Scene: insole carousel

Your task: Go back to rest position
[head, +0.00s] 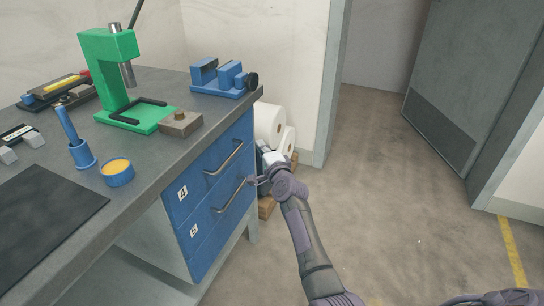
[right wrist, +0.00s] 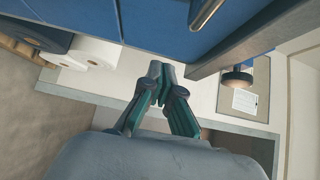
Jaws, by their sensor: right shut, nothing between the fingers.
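My right gripper (head: 256,180) is in front of the blue drawer cabinet (head: 196,233), close to the end of the lower drawer handle (head: 232,196). I cannot tell from the head view whether it touches the handle. In the right wrist view the two fingers of my right gripper (right wrist: 160,76) meet at the tips, with nothing between them. A metal handle (right wrist: 206,14) shows above them on a blue drawer front. The drawers marked 4 and 5 look closed. My left gripper is not in view.
The grey workbench (head: 150,184) carries a green press (head: 110,50), a blue fixture (head: 222,78) and a blue cup (head: 117,174). White rolls (head: 268,124) stand beyond the cabinet. The floor (head: 400,200) to the right is clear, towards an open grey door (head: 462,85).

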